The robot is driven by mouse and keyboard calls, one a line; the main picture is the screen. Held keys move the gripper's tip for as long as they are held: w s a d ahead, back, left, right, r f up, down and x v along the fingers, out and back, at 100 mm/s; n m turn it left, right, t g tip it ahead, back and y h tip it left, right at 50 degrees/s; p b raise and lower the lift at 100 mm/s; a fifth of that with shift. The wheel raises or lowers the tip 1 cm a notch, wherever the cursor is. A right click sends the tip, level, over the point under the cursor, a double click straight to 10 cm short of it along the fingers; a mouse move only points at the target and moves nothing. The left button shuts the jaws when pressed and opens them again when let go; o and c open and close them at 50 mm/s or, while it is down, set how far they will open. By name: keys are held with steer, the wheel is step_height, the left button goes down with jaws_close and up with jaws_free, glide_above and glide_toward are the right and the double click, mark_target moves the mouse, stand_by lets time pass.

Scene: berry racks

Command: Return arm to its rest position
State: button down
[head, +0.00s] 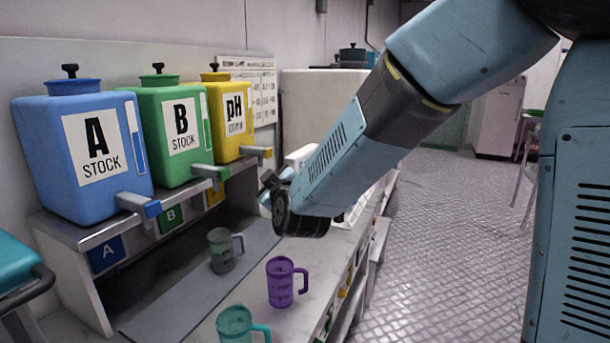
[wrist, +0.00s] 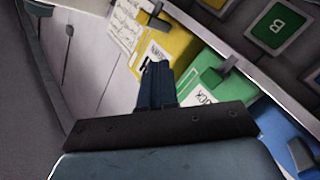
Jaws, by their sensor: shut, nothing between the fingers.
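My arm (head: 345,150) reaches down from the upper right in the head view, bent at the wrist above the bench. My gripper (head: 268,190) is partly hidden behind the wrist there, beside the yellow and green tanks and above the mugs. In the wrist view my gripper (wrist: 155,70) shows its fingers together, with nothing between them. The yellow pH tank (wrist: 170,35) and green B tank (wrist: 205,85) lie beyond the fingers in that view. The blue A tank (head: 85,150) stands at the left of the row in the head view.
A grey-green mug (head: 222,255), a purple mug (head: 281,285) and a teal mug (head: 236,328) stand below my gripper. Spouts stick out from the tanks, including the blue one (head: 140,204). The floor (head: 440,240) right of the bench is open.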

steer(key=s+d+r+m+g+h, duration=0.1)
steer(key=s+d+m+g, duration=0.2)
steer(key=d, duration=0.7)
steer(key=s+d+r+m+g+h, duration=0.1)
steer(key=s+d+m+g+h, duration=0.15)
steer(key=d, duration=0.65)
steer(key=s+d+f+m+g+h, duration=0.1)
steer(key=s+d+m+g, duration=0.1)
steer(key=s+d, duration=0.5)
steer(key=s+d+m+g+h, duration=0.2)
steer(key=s+d+m, duration=0.3)
steer(key=s+d, duration=0.3)
steer(key=s+g, duration=0.1)
steer(key=s, duration=0.3)
steer(key=shift+s+f, duration=0.3)
steer(key=shift+f, duration=0.05)
